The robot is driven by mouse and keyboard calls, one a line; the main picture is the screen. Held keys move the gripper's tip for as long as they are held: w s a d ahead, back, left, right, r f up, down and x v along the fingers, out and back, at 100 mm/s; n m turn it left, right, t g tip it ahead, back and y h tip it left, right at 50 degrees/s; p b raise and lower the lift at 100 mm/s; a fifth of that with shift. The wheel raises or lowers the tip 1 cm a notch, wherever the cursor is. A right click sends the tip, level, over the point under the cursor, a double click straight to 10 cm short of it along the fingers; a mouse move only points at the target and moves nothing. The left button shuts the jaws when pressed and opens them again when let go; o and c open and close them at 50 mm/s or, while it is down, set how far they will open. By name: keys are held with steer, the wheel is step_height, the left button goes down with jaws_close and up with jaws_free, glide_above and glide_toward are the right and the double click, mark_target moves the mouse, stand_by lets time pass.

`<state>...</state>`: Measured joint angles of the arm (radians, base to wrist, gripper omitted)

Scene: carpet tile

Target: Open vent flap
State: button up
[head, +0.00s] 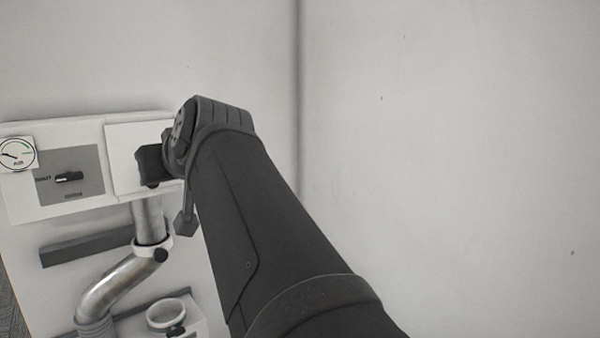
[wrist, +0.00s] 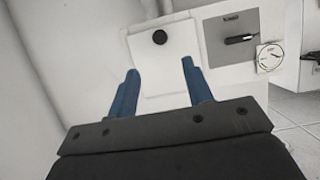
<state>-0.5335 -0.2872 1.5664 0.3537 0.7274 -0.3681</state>
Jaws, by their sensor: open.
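The vent flap is a white square panel (wrist: 165,70) in the wrist view, with a round black knob (wrist: 160,37) near its upper edge there. It looks closed, lying flat against its box. In the head view the flap (head: 122,142) shows only in part, its right side covered by my arm. My gripper (wrist: 160,66) is open, its two blue fingers pointing toward the flap. The knob appears beyond the fingertips, between them in the picture, with nothing held. The fingers are hidden in the head view.
Left of the flap in the head view are a grey switch plate (head: 80,190) with a black lever (head: 69,177) and a round gauge (head: 17,153). A metal pipe (head: 120,284) and a white ring-topped fitting (head: 167,315) are below. Bare wall (head: 450,150) fills the right.

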steer(key=x, duration=1.1)
steer(key=shift+w+a+f, duration=0.1)
jaws_close()
